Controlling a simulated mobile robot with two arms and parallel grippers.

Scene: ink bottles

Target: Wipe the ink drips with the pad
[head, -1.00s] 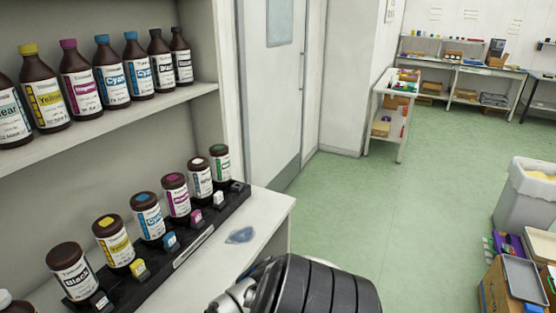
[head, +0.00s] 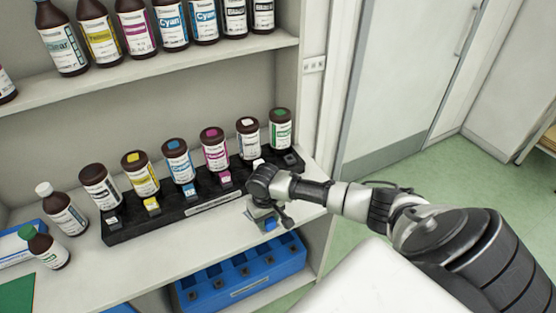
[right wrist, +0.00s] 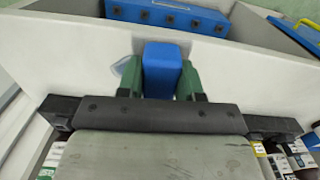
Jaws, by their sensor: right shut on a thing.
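My right gripper (head: 266,212) is over the front edge of the counter, right of the middle of the black bottle rack. It is shut on a blue pad (right wrist: 162,68), which sits between the green fingers in the right wrist view. A little of the pad's blue (head: 270,225) shows below the gripper in the head view. A pale blue-grey ink drip (right wrist: 121,67) lies on the white counter just left of the pad in the right wrist view. In the head view my gripper mostly hides that spot. I cannot tell whether the pad touches the counter. My left gripper is out of view.
The black rack (head: 130,232) holds several brown ink bottles close behind my gripper. Two loose bottles, one white-capped (head: 62,209) and one green-capped (head: 47,248), stand at the left. A blue crate (head: 243,290) sits below the counter. More bottles line the upper shelf (head: 190,58).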

